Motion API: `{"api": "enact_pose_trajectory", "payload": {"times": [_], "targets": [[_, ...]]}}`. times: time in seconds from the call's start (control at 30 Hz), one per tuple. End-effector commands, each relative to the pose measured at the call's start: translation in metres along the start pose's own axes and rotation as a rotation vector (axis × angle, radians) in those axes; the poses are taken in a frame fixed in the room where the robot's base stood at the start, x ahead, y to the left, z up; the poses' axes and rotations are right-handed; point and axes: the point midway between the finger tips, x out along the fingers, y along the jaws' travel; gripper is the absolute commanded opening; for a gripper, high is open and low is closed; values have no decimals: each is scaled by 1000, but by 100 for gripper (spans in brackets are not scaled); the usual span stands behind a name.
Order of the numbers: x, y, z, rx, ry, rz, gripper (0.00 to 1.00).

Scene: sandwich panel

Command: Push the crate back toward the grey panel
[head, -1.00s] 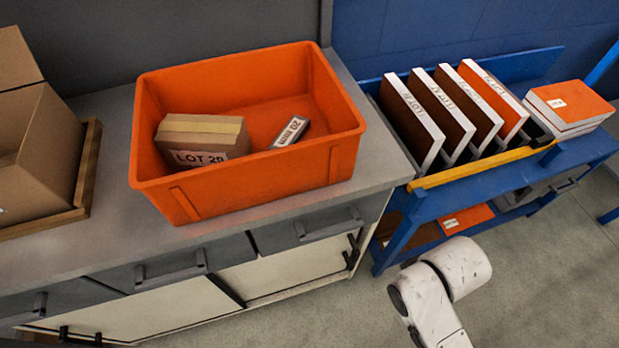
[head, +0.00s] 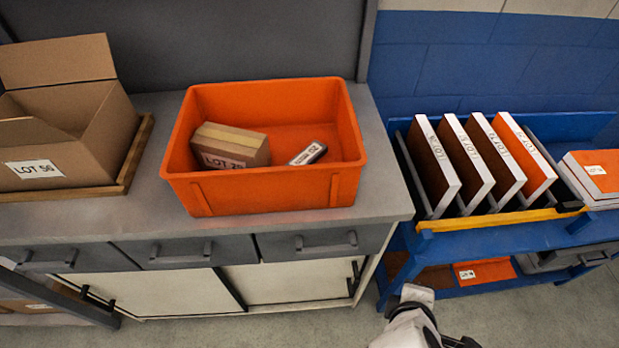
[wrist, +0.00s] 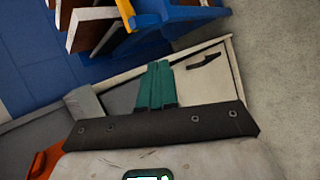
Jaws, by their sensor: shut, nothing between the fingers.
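The orange crate (head: 270,193) stands upright on the grey counter (head: 120,220). It holds a brown box (head: 230,147) labelled LOT and a small labelled block (head: 308,154). The grey panel (head: 240,40) rises along the back of the counter, behind the crate. A narrow strip of counter seems to show between them. In the wrist view, my gripper (wrist: 157,68) has its teal fingers together and empty, apart from the crate. An orange part, probably the crate (wrist: 43,163), shows at that view's lower left. In the head view only part of my arm shows, low right of the counter.
An open cardboard box (head: 70,120) sits on a wooden tray (head: 135,155) left of the crate. A blue rack (head: 480,240) with several upright labelled panels (head: 470,165) stands to the right. Drawer handles (head: 325,242) stick out from the counter's front. Floor is clear in front.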

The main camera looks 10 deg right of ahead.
Motion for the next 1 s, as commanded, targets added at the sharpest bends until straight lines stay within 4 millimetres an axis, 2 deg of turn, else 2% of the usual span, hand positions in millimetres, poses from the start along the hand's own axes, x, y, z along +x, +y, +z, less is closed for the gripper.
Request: {"api": "enact_pose_trajectory", "payload": {"times": [0.1,0.17,0.23,0.3,0.4,0.5,0.6,0.67,0.77,1.0], "targets": [[-40,37,-41,-341,8,214,0],[-68,54,-68,-550,-5,354,0],[-106,69,-101,-785,-37,523,0],[-145,76,-131,-990,-84,682,0],[-193,76,-163,-1211,-163,873,0],[-226,72,-183,-1347,-232,999,0],[-242,69,-193,-1411,-273,1062,0],[-244,70,-195,-1425,-284,1074,0],[-240,76,-199,-1426,-286,1076,0],[-217,109,-216,-1422,-288,1071,0]]}}
